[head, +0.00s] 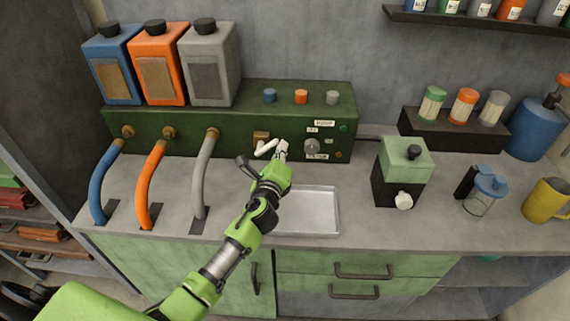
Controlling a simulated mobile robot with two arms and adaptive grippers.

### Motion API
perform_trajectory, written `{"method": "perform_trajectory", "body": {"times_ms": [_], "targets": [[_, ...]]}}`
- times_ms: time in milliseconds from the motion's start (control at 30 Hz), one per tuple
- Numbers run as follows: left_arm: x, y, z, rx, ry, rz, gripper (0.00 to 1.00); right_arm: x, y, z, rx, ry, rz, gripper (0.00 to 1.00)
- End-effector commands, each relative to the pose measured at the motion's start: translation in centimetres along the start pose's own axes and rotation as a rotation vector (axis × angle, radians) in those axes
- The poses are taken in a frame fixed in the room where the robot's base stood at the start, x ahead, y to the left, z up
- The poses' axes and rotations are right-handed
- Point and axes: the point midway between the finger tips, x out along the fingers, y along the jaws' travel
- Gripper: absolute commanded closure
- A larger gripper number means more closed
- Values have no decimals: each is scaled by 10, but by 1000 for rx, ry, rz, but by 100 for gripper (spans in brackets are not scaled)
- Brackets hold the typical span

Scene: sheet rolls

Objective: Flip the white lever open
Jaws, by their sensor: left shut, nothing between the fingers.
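The white lever (266,148) sits on a brass mount (261,137) on the front of the dark green machine (230,122). It points out to the right and slants slightly. My left gripper (283,147) is shut, with its pale fingertips close to the lever's right end. I cannot tell whether they touch it. Nothing shows between the fingers. My left arm reaches up from the bottom left over the counter. My right gripper is not in view.
Below the lever is a metal tray (322,211). Grey (204,175), orange (152,185) and blue hoses (98,185) stand to the left. A knob (311,146) is right of the gripper. A green-topped grinder-like box (400,170) stands further right. Counter between tray and box is clear.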

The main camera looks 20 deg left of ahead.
Motion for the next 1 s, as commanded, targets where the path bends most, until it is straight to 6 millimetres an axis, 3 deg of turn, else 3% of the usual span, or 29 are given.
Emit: {"method": "perform_trajectory", "body": {"times_ms": [600,1000], "targets": [[-6,-6,45,-565,-3,-81,100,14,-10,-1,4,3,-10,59],[-9,-1,63,-797,-3,-113,100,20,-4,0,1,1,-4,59]]}}
